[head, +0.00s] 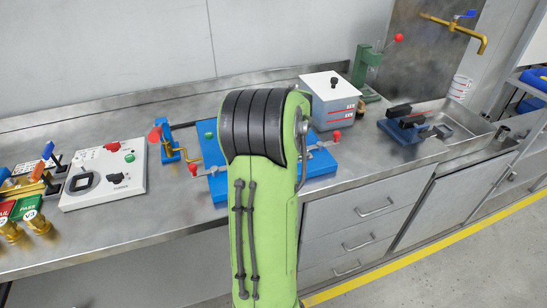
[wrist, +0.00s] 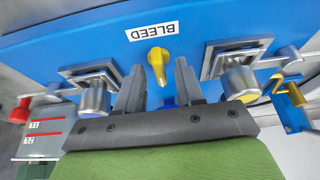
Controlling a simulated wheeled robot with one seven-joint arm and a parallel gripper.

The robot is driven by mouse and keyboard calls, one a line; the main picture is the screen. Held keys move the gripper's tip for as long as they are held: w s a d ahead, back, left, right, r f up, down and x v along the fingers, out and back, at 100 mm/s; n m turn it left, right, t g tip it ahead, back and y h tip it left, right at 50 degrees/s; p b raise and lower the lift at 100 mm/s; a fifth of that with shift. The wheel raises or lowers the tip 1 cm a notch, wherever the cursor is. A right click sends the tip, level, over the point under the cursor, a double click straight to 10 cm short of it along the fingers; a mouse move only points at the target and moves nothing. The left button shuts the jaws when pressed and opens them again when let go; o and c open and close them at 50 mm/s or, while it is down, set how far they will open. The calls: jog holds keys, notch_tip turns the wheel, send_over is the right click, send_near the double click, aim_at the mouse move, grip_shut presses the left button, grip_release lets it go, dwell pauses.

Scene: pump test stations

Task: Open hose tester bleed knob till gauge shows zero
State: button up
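The hose tester is a blue station (head: 318,185), mostly hidden behind my arm in the head view. In the wrist view its blue panel (wrist: 220,30) fills the top. The yellow bleed knob (wrist: 157,65) sits below an upside-down BLEED label. My gripper (wrist: 159,72) is open, with one finger on each side of the knob in the picture. Gaps show on both sides; whether the fingertips reach the knob's depth is unclear. My gripper is hidden in the head view. No gauge face is readable in either view.
Metal clamp-like fittings (wrist: 92,85) and (wrist: 238,75) flank the knob closely. A grey-white box (head: 333,100) stands behind the tester. A white panel (head: 105,175) lies to the left, and a blue vise (head: 405,128) to the right. A sink basin (head: 465,125) is farther right.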

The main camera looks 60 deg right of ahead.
jog(key=p+v, duration=0.4)
jog(key=v, duration=1.1)
jog(key=shift+r, duration=0.35)
jog(key=shift+a, duration=0.1)
